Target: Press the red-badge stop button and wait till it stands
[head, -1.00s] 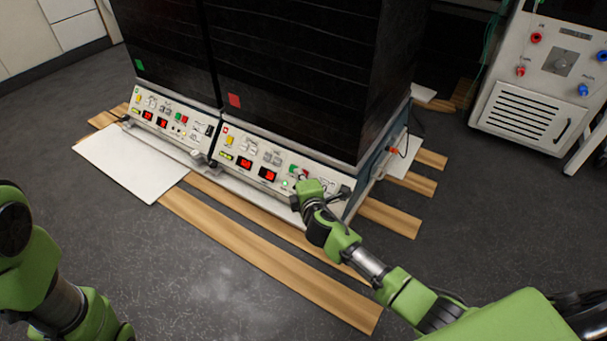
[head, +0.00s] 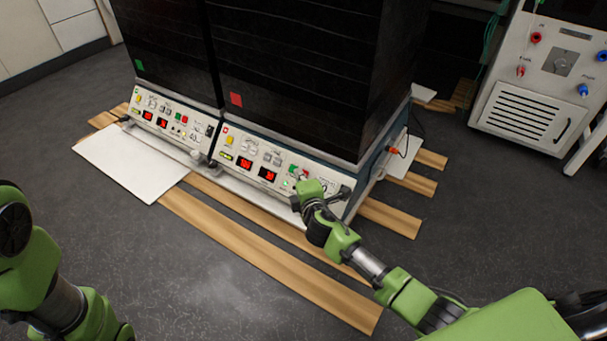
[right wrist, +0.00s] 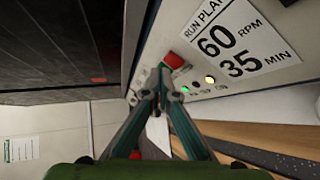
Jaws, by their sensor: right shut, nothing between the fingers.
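The right-hand shaker is a dark box (head: 300,60) with a red badge (head: 235,99) on its front. Its sloped control panel (head: 228,143) has red number displays (head: 245,163) and a lit green lamp (head: 285,184). My right gripper (right wrist: 158,76) is shut and empty, its tips at a red button (right wrist: 175,60) on the panel. I cannot tell whether they touch or press it.
A second shaker with a green badge (head: 140,64) stands at left. A white board (head: 125,165) and wooden planks (head: 265,255) lie on the floor. A light cabinet with ports (head: 540,80) stands at right. A plan label (right wrist: 240,45) reads 60 RPM, 35 MIN.

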